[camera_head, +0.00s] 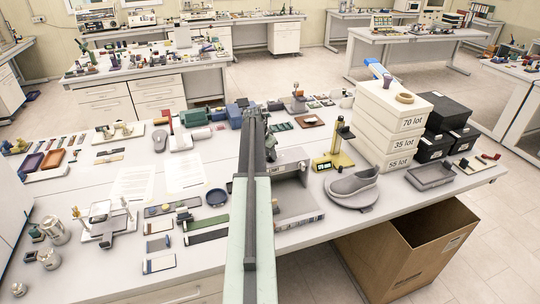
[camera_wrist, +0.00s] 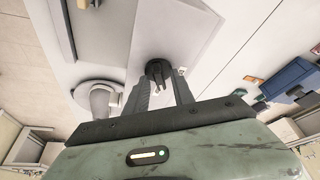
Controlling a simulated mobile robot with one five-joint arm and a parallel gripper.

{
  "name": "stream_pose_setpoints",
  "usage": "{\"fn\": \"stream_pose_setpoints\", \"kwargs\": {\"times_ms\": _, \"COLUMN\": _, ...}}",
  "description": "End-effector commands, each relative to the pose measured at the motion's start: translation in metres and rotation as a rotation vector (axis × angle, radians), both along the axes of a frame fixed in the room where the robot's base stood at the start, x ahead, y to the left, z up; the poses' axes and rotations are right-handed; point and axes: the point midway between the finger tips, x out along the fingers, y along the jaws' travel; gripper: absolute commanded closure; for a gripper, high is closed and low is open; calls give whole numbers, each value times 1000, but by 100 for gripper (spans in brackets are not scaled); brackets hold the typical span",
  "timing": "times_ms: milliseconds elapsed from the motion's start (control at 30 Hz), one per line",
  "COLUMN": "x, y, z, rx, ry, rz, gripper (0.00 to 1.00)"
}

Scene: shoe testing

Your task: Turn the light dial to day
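A small dark round knob (camera_wrist: 157,68), which looks like the light dial, sits on a light grey panel (camera_wrist: 165,25) in the wrist view. My gripper (camera_wrist: 162,82) points at it, with one finger to each side and a gap between them. The fingertips are close to the knob; I cannot tell whether they touch it. The dial's setting and any day label are too small to read. In the head view my arm reaches over the table to a grey box-like device (camera_head: 297,205), and the dial is hidden there.
A grey shoe on a round stand (camera_head: 352,187), a yellow gauge (camera_head: 333,160) and stacked white lot boxes (camera_head: 390,125) stand right of my arm. Small tools and sample strips (camera_head: 205,237) lie to the left. A cardboard box (camera_head: 410,250) is on the floor at the right.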

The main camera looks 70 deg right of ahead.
Motion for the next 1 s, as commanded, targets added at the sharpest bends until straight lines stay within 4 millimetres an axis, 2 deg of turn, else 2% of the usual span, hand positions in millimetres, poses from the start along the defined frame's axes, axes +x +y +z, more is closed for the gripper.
{"fn": "stream_pose_setpoints", "kwargs": {"times_ms": 33, "x": 0, "y": 0, "z": 0, "rx": 0, "ry": 0, "rz": 0, "gripper": 88}}
{"fn": "stream_pose_setpoints", "kwargs": {"times_ms": 67, "x": 0, "y": 0, "z": 0, "rx": 0, "ry": 0, "rz": 0, "gripper": 96}}
{"fn": "stream_pose_setpoints", "kwargs": {"times_ms": 100, "x": 0, "y": 0, "z": 0, "rx": 0, "ry": 0, "rz": 0, "gripper": 100}}
{"fn": "stream_pose_setpoints", "kwargs": {"times_ms": 167, "x": 0, "y": 0, "z": 0, "rx": 0, "ry": 0, "rz": 0, "gripper": 100}}
{"fn": "stream_pose_setpoints", "kwargs": {"times_ms": 200, "x": 3, "y": -12, "z": 0, "rx": 0, "ry": -1, "rz": 0, "gripper": 100}}
{"fn": "stream_pose_setpoints", "kwargs": {"times_ms": 300, "x": 1, "y": -3, "z": 0, "rx": -2, "ry": -1, "rz": 4, "gripper": 100}}
{"fn": "stream_pose_setpoints", "kwargs": {"times_ms": 567, "x": 1, "y": 1, "z": 0, "rx": -3, "ry": -2, "rz": 72, "gripper": 100}}
{"fn": "stream_pose_setpoints", "kwargs": {"times_ms": 1000, "x": -1, "y": 3, "z": 0, "rx": 1, "ry": -2, "rz": 432, "gripper": 100}}
